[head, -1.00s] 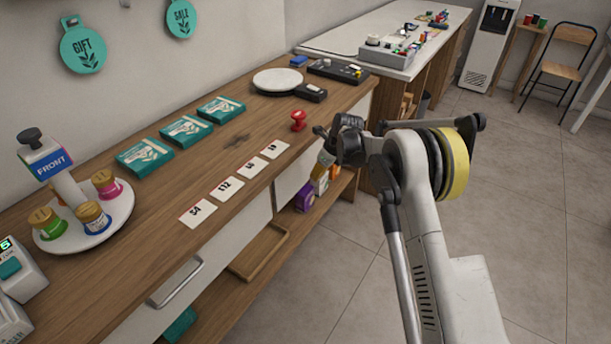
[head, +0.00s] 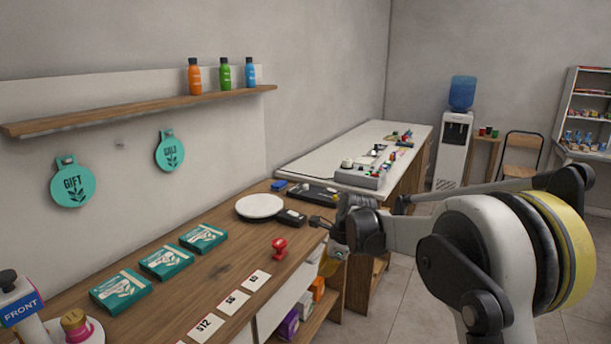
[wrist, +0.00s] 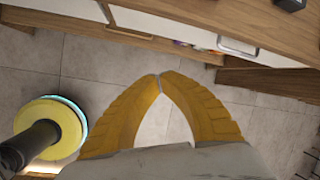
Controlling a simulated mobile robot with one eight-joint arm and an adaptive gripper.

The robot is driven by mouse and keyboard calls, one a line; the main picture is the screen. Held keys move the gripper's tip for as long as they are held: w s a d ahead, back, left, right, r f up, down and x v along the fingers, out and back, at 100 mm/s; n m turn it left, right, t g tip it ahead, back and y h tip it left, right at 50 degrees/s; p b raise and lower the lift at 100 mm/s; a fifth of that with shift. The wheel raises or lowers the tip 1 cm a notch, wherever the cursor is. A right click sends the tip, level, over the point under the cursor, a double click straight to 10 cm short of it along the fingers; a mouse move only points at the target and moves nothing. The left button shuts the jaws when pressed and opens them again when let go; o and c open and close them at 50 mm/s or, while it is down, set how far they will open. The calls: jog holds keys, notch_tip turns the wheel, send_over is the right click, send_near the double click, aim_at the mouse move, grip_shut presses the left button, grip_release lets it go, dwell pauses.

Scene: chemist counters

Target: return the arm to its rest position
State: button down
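My gripper (wrist: 159,80) fills the middle of the wrist view. Its two yellow fingers meet at the tips, with an empty gap behind them and nothing held. Below the tips is bare tiled floor. In the head view my gripper (head: 331,262) is partly hidden behind my own wrist, beside the front edge of the wooden counter (head: 215,262). My arm is folded at the right of the head view, with its large joint close to the camera.
A red stamp (head: 279,246), several white number cards (head: 257,280) and teal boxes (head: 203,237) lie on the counter. A white round plate (head: 260,206) stands farther back. Purple and orange boxes (head: 289,325) sit on the shelf below. Floor (head: 400,310) is open to the right.

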jog(key=s+d+r+n+t, duration=0.1)
jog(key=s+d+r+n, duration=0.25)
jog(key=s, duration=0.25)
jog(key=s+d+r+n+h, duration=0.1)
jog(key=s+d+r+n, duration=0.1)
jog(key=s+r, duration=0.3)
jog(key=s+d+r+n+t, duration=0.1)
jog(key=s+d+r+n, duration=0.1)
jog(key=s+r+n, duration=0.3)
jog(key=s+d+f+n, duration=0.1)
jog(key=s+d+n, duration=0.1)
jog(key=s, duration=0.5)
jog(key=s+d+f+n+t+h, duration=0.1)
jog(key=s+d+f+n, duration=0.1)
jog(key=s, duration=0.4)
jog(key=s+d+f+n+h, duration=0.1)
jog(key=s+d+n, duration=0.1)
jog(key=s+n, duration=0.2)
jog(key=s, duration=0.3)
jog(key=shift+s+d+f+n+t, duration=0.15)
jog(key=shift+s+n+t, duration=0.2)
jog(key=shift+t, duration=0.05)
